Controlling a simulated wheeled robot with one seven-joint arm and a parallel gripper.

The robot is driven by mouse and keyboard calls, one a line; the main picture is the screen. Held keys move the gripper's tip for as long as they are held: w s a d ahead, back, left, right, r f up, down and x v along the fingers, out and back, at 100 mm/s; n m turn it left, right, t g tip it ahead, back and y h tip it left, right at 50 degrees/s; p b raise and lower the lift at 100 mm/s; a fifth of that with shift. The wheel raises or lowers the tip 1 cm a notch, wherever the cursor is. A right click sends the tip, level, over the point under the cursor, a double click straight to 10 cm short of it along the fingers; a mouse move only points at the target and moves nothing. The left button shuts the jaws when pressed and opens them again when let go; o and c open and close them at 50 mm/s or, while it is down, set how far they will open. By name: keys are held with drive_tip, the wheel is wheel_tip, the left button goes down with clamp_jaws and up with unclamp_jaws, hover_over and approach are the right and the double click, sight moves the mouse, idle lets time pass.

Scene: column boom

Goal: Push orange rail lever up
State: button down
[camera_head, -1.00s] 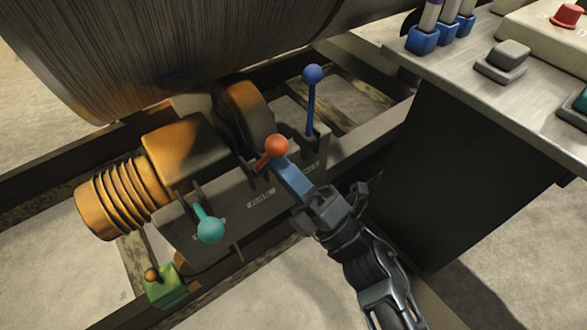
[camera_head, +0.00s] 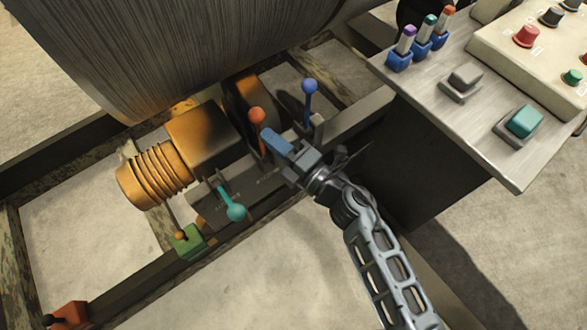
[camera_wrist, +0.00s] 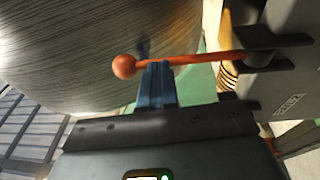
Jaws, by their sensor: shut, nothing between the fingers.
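The orange lever (camera_head: 257,118) has a round knob on a thin rod and stands nearly upright on the grey lever housing in the head view. In the wrist view the orange lever (camera_wrist: 124,67) runs across, just beyond my fingertips. My gripper (camera_head: 269,137) has blue fingers, shut with nothing between them. The fingertips are at the lever's rod just below the knob, touching or very near it; I cannot tell which. My gripper also shows in the wrist view (camera_wrist: 157,75).
A blue-knobbed lever (camera_head: 310,88) stands close right of my gripper. A teal lever (camera_head: 235,211) leans low at the left. A large drum (camera_head: 190,50) hangs above. A metal console (camera_head: 500,150) with buttons is at the right.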

drive_tip(key=shift+w+a+r+p, duration=0.25)
drive_tip(key=shift+w+p, duration=0.1)
drive_tip(key=shift+p, duration=0.1)
drive_tip(key=shift+w+a+r, duration=0.1)
drive_tip(key=shift+w+r, duration=0.05)
drive_tip(key=shift+w, duration=0.05)
idle(0.3)
